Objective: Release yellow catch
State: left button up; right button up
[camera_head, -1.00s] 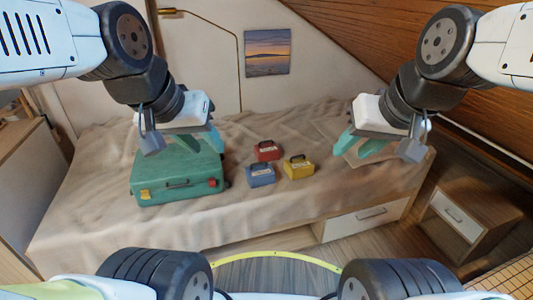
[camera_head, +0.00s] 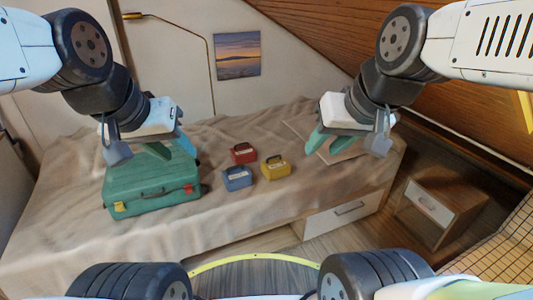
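A closed green suitcase (camera_head: 150,190) lies on the left part of the bed. Its front face has a yellow catch (camera_head: 119,207) at the left, a red catch (camera_head: 188,189) at the right and a dark handle between them. I cannot tell the catch's exact position at this size. My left gripper (camera_head: 170,152) is over the back of the suitcase with its teal fingers spread and nothing between them. It stays clear of the yellow catch. My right gripper (camera_head: 329,145) is open and empty over the right part of the bed, well away from the suitcase.
Red (camera_head: 243,152), blue (camera_head: 237,178) and yellow (camera_head: 275,168) boxes sit on the bed (camera_head: 220,225) right of the suitcase. A flat panel (camera_head: 345,150) lies near my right gripper. A nightstand (camera_head: 436,207) stands at the right under the sloping wood ceiling.

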aim_at(119, 208)
jog(key=u, duration=1.35)
jog(key=i+u, duration=0.45)
jog(key=i, duration=0.5)
